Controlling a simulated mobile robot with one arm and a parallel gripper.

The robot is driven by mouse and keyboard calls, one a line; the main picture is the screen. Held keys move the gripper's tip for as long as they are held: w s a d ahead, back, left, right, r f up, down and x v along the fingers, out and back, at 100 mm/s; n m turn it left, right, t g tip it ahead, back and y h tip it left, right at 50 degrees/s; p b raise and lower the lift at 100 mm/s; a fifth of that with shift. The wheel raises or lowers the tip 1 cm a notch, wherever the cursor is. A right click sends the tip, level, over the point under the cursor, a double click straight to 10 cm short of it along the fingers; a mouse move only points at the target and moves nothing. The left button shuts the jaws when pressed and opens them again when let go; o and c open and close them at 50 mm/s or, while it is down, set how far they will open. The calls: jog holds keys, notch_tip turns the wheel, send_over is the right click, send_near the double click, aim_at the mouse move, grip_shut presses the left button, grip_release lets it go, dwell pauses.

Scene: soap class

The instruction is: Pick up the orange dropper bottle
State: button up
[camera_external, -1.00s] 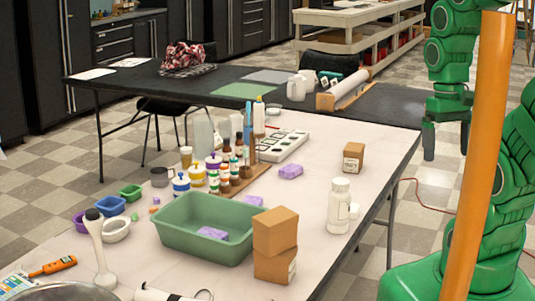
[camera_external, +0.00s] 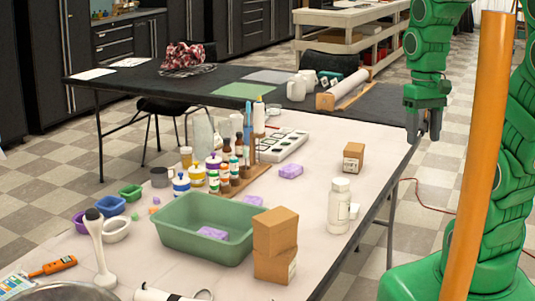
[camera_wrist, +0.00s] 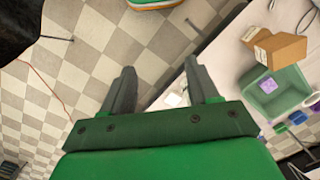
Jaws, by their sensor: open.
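Several small bottles stand at a brown wooden rack (camera_external: 250,173) in the middle of the pale table, in the external view. One small bottle with orange on it (camera_external: 224,183) stands at the front of this group; it is too small to tell whether it is the orange dropper bottle. Brown bottles with dark tops (camera_external: 239,148) stand behind it. My gripper (camera_external: 424,137) is open and empty, in the air by the table's right edge, far to the right of the bottles. In the wrist view my gripper (camera_wrist: 158,68) shows two spread fingers; no bottle is clear there.
A green tub (camera_external: 190,250) and two stacked cardboard boxes (camera_external: 275,232) stand in front of the bottles.

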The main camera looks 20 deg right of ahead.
jog(key=w+a+n+t, duration=0.1)
jog(key=w+a, duration=0.1)
jog(key=w, duration=0.6)
jog(key=w+a, duration=0.3)
jog(key=w, duration=0.6)
jog(key=n+t+y, duration=0.2)
jog(key=n+t, duration=0.2)
jog(key=n, duration=0.1)
send_over(225, 165)
jog(key=s+d, duration=0.2)
notch_tip(225, 165, down, 21)
jog(key=shift+w+a+f, duration=0.25)
jog(key=shift+w, duration=0.05)
jog(key=shift+x, duration=1.3)
jog(key=shift+s+a+x, duration=0.1)
jog(key=shift+a+x, duration=0.1)
jog(key=shift+x, duration=1.05)
jog(key=shift+s+a+x, duration=0.15)
jog(key=shift+a+x, duration=0.05)
jog(key=shift+x, duration=1.05)
jog(key=shift+c, duration=0.2)
